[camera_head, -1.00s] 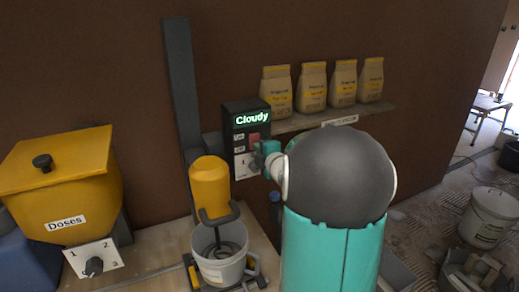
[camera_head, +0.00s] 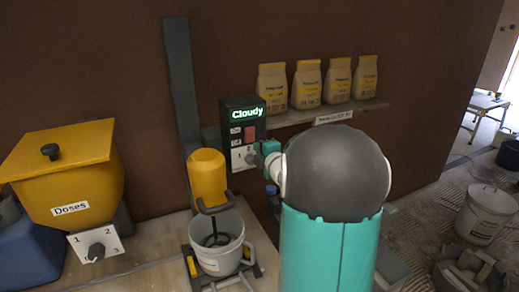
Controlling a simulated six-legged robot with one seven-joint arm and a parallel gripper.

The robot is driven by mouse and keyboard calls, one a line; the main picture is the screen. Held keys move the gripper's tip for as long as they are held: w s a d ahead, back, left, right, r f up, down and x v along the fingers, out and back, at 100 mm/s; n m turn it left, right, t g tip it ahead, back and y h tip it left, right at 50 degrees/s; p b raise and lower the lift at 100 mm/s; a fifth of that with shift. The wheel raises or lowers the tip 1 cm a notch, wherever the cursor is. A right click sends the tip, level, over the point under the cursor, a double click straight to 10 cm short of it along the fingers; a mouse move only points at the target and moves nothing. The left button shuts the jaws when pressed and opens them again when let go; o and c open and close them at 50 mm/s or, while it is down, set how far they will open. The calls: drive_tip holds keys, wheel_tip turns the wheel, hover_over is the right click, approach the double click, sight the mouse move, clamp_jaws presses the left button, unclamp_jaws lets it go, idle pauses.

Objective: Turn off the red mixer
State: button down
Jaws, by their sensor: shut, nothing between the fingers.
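The mixer (camera_head: 208,177) has a yellow motor head, not red, on a dark upright post. Its whisk hangs down into a white bucket (camera_head: 236,228). A black control box (camera_head: 231,122) beside it shows "Cloudy" in green on its display (camera_head: 247,114). The box has a red patch (camera_head: 250,133) below the display and a white dial plate (camera_head: 238,158) with a "1" on it. My gripper (camera_head: 253,158) is shut at this plate, over its right side. My gripper hides part of the dial, so I cannot tell its setting or whether they touch.
A yellow hopper (camera_head: 66,180) labelled "Doses" stands at the left, with a 1-2-3 knob (camera_head: 96,250) below. Several paper bags (camera_head: 307,85) stand on a shelf (camera_head: 285,121) behind my arm. A white bucket (camera_head: 486,214) stands on the floor at right.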

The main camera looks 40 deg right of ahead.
drive_tip(key=s+a+f, duration=0.1)
drive_tip(key=s+a, duration=0.1)
drive_tip(key=s, duration=0.7)
drive_tip(key=shift+s+a+f, duration=0.25)
drive_tip(key=shift+f, duration=0.1)
